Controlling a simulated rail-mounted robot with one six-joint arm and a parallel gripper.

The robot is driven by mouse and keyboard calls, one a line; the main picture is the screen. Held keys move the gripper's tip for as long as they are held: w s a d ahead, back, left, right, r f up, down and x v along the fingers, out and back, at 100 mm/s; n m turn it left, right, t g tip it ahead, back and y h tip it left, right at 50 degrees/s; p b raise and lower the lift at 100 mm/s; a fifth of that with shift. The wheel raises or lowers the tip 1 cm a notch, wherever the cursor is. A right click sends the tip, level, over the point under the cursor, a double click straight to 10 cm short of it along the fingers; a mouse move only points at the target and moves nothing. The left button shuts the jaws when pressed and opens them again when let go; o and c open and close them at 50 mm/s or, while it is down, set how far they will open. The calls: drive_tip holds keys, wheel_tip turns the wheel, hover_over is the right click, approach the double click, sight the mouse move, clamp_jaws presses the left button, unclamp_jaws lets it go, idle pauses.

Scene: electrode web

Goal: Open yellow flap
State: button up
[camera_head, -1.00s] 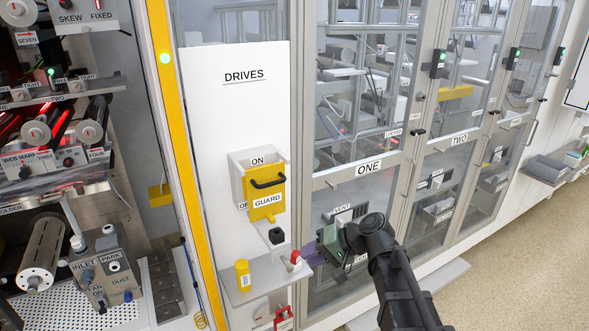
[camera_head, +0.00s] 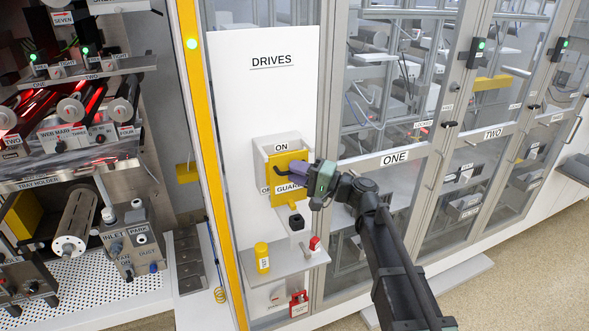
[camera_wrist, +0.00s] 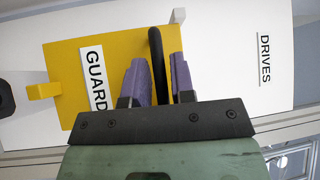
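The yellow flap marked GUARD (camera_head: 284,160) hangs shut on the white DRIVES panel, below the ON label. It fills the middle of the wrist view (camera_wrist: 68,58), with a black handle (camera_wrist: 154,36) standing out from it. My gripper (camera_head: 284,175) is at the handle, coming from the right. In the wrist view its purple fingers (camera_wrist: 158,62) stand one on each side of the handle, with a narrow gap at the right finger. Firm contact cannot be seen.
A grey door frame (camera_head: 328,110) stands close on the right. A yellow post (camera_head: 207,160) is on the left.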

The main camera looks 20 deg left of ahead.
drive_tip(key=shift+a, duration=0.45)
drive_tip(key=shift+c, duration=0.3)
clamp_jaws()
drive_tip(key=shift+r, duration=0.15)
